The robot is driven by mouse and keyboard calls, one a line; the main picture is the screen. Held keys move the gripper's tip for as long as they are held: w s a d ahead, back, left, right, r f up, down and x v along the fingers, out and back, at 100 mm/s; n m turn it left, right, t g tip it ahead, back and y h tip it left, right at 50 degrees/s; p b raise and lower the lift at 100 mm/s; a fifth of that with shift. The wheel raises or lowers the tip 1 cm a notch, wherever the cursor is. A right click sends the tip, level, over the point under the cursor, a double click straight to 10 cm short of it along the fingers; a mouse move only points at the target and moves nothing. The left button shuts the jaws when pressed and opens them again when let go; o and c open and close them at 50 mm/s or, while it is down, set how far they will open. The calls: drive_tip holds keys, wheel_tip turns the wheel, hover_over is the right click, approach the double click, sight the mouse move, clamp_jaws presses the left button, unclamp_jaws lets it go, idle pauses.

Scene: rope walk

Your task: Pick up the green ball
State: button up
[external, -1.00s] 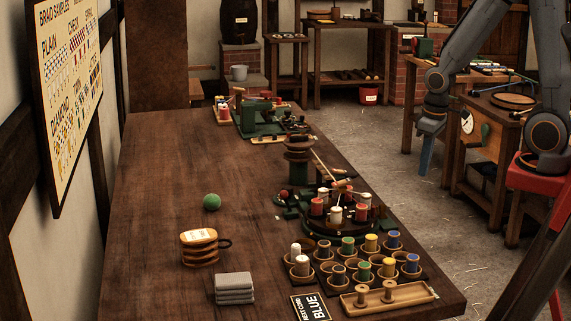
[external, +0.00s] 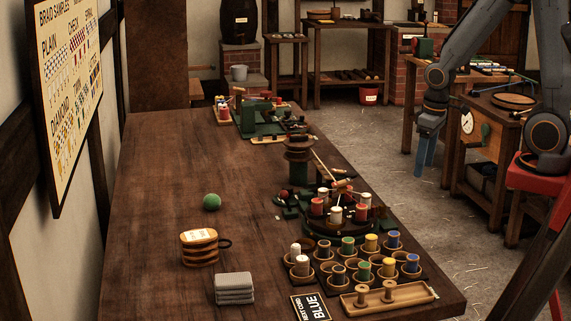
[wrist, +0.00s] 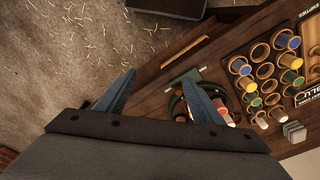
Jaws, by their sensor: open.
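The green ball (external: 212,202) rests on the left part of the long wooden table (external: 160,150) in the external view. It is just behind the coiled tan mug-shaped thing. My gripper (external: 425,172) hangs over the floor to the right of the table, well apart from the ball, its blue fingers pointing down. In the wrist view my gripper (wrist: 158,92) shows two spread fingers with nothing between them. I cannot make out the green ball in the wrist view.
A braiding machine with bobbins (external: 338,212) and a tray of colored spools (external: 345,262) stand along the table's right side. A green machine (external: 260,118) is at the far end. Grey folded cloths (external: 234,288) lie near the front. The table's left middle is clear.

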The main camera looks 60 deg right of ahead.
wheel_tip(320, 180, up, 4)
drive_tip(key=n+t+y+b, duration=0.3)
drive_tip(key=n+t+b, duration=0.2)
drive_tip(key=b, duration=0.9)
hover_over(215, 196)
drive_tip(key=s+d, duration=0.1)
drive_tip(key=s, duration=0.3)
drive_tip(key=shift+h, duration=0.3)
drive_tip(key=f, duration=0.8)
drive_tip(key=w+f, duration=0.1)
drive_tip(key=f, duration=0.4)
drive_tip(key=shift+f+p, duration=0.1)
drive_tip(key=shift+p, duration=0.25)
drive_tip(key=shift+p+x, duration=0.45)
drive_tip(key=shift+x, duration=2.3)
drive_tip(key=shift+w+d, duration=0.15)
drive_tip(key=shift+c, duration=0.4)
drive_tip(key=c, duration=1)
